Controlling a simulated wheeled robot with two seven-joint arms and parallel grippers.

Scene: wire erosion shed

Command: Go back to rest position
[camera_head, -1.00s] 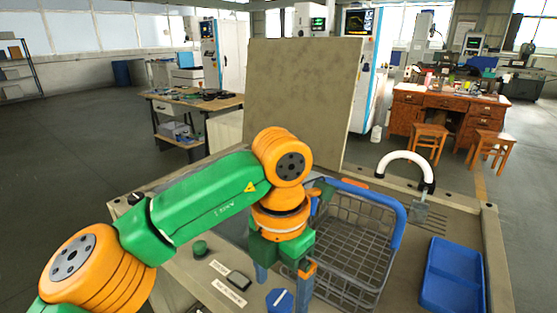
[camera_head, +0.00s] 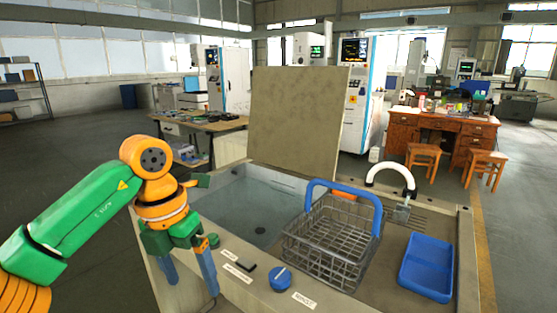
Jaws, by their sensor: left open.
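My left gripper (camera_head: 189,277) is open and empty. It points down beside the front left edge of the wash station, apart from the basket. The grey wire basket (camera_head: 330,245) with a blue handle stands upright on the station, right of the sink basin (camera_head: 245,205). My right gripper is not in view.
A blue tray (camera_head: 427,267) lies on the station's right side. A white curved faucet (camera_head: 391,172) stands behind it. A blue knob (camera_head: 280,278) and a green button (camera_head: 213,240) are on the front edge. An upright panel (camera_head: 298,122) stands at the back.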

